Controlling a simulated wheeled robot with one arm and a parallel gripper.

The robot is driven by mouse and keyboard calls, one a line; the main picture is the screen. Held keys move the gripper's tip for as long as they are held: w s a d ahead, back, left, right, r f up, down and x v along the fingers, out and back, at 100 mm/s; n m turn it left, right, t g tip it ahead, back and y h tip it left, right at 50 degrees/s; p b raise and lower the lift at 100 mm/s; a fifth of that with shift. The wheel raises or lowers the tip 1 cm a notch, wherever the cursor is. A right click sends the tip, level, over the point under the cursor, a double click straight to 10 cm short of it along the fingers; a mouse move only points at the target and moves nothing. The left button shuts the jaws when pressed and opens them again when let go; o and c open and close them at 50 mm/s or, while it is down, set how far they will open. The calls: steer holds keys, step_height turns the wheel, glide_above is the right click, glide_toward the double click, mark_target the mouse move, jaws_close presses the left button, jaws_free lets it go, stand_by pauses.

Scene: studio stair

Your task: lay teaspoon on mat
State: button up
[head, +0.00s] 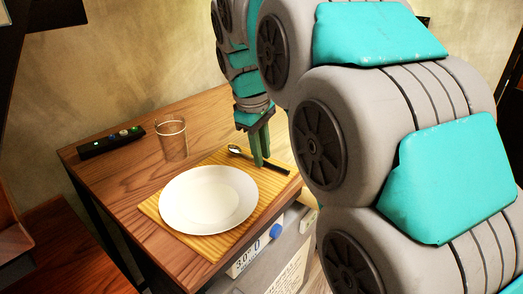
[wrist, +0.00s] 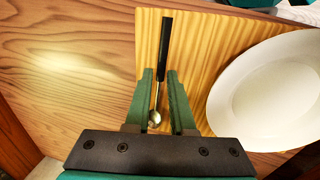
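The teaspoon has a black handle and a metal bowl. It lies on the yellow striped mat (head: 172,227) beside the plate, along the mat's far edge in the head view (head: 274,167). In the wrist view the teaspoon (wrist: 165,48) points away from me, with its bowl between my fingers and the mat (wrist: 222,40) beneath it. My gripper (head: 260,162) is low over the teaspoon. In the wrist view my gripper (wrist: 164,88) is open, with a gap between each finger and the spoon. The fingers partly hide the spoon in the head view.
A white plate (head: 209,199) sits on the mat next to the teaspoon. A clear glass (head: 172,138) and a black box with lit buttons (head: 110,143) stand further back on the wooden table (head: 110,185). A grey machine with a blue knob (head: 275,232) is below the table edge.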

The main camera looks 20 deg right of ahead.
steer(key=shift+o, duration=1.4)
steer(key=shift+r, duration=0.55)
step_height(320, 180, up, 11)
steer(key=s+a+p, duration=0.1)
steer(key=p, duration=0.1)
steer(key=shift+s+a, duration=0.2)
steer(key=shift+a, duration=0.2)
steer(key=s+d+f+m+g+y, duration=0.1)
steer(key=s+f+m+g, duration=0.2)
steer(key=s+f, duration=2.3)
steer(key=f+m, duration=0.1)
steer(key=m, duration=0.3)
steer(key=shift+s+d+f+m+y, duration=0.15)
steer(key=shift+s+d+m+y, duration=0.2)
steer(key=shift+s+m+y, duration=0.05)
